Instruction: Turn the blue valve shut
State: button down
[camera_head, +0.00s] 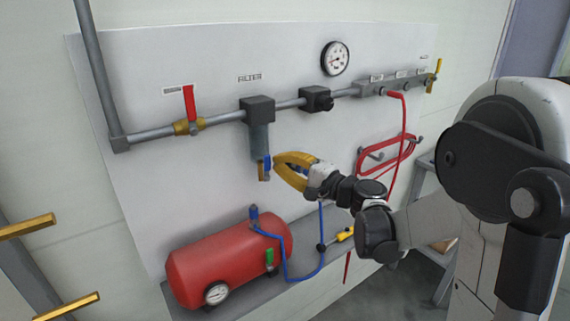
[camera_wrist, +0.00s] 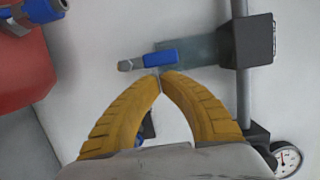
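A small valve with a blue handle (camera_head: 267,163) sits at the bottom of the filter's clear bowl (camera_head: 259,140). In the wrist view the blue handle (camera_wrist: 160,60) lies in line with the bowl, with a metal outlet (camera_wrist: 128,65) at its left end. My gripper (camera_head: 274,163) has yellow fingers and is just right of this valve in the head view. In the wrist view its fingertips (camera_wrist: 160,74) meet right beside the handle's edge, with nothing visible between them. I cannot tell whether they touch the handle.
A red tank (camera_head: 225,258) stands below on a grey shelf, with another blue fitting (camera_head: 254,214) and a blue hose on top. A red-handled valve (camera_head: 190,105) is on the pipe at left. A gauge (camera_head: 335,58) and a coiled red hose (camera_head: 388,155) are at right.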

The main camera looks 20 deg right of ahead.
aim_at(267, 161)
jog(key=shift+s+a+r+n+p, duration=0.1)
jog(key=shift+a+r+n+p, duration=0.1)
jog(key=shift+n+p, duration=0.25)
jog(key=shift+s+a+r+n+p, duration=0.1)
jog(key=shift+a+r+n+p, duration=0.1)
jog(key=shift+n, duration=0.45)
jog(key=a+n+p, duration=0.1)
jog(key=n+h, duration=0.1)
jog(key=n, duration=0.1)
jog(key=a+n+g+p, duration=0.1)
jog(key=n, duration=0.1)
jog(key=shift+s+a+r+h+p, duration=0.3)
jog(key=shift+s+a+h, duration=0.05)
jog(key=shift+s+h, duration=0.05)
jog(key=a+n+h, duration=0.1)
jog(key=n, duration=0.1)
jog(key=a+f+n+h, duration=0.1)
jog(key=n, duration=0.1)
jog(key=s+a+f+n, duration=0.1)
jog(key=n, duration=0.2)
jog(key=shift+a+h, duration=0.25)
jog(key=shift+h, duration=0.15)
jog(key=shift+s+a+f, duration=0.1)
dwell(0.9)
dwell(0.3)
